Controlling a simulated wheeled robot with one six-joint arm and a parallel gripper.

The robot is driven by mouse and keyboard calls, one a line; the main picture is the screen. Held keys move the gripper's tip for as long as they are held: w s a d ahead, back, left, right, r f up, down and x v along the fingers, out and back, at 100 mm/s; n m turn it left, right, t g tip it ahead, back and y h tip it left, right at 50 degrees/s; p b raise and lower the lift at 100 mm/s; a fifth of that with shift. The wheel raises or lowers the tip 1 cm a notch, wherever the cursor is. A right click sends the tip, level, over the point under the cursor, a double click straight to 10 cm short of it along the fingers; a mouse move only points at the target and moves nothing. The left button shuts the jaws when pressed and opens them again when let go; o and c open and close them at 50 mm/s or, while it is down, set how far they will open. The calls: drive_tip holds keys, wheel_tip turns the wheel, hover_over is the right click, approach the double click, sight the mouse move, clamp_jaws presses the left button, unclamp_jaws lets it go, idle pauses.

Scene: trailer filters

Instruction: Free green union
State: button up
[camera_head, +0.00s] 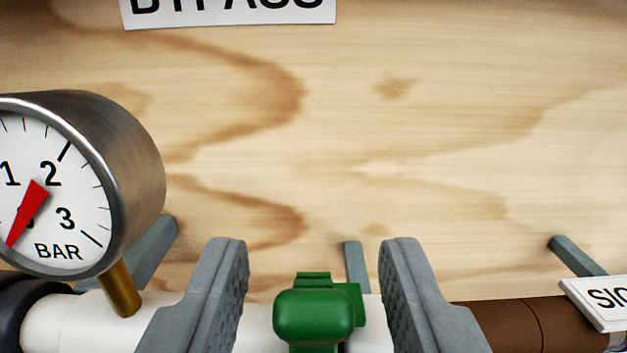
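A green fitting (314,312), which looks like the green union, sits on a white pipe (70,322) at the bottom middle. Its lower part is cut off by the picture edge. My gripper (314,275) is open, with one grey finger to the left of the green fitting and one to the right. A visible gap lies between the fitting and each finger, and I see no contact. The fingers hide parts of the pipe on both sides.
A pressure gauge (130,160) on a brass stem (120,290) stands close at the left. A brown pipe section (500,318) and a white tag (600,300) are at the right. Grey brackets (356,266) meet the wooden board (420,150) behind. A "BYPASS" label (230,12) is at the top.

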drive_tip(key=shift+w+a, duration=0.1)
drive_tip(key=shift+w, duration=1.3)
clamp_jaws()
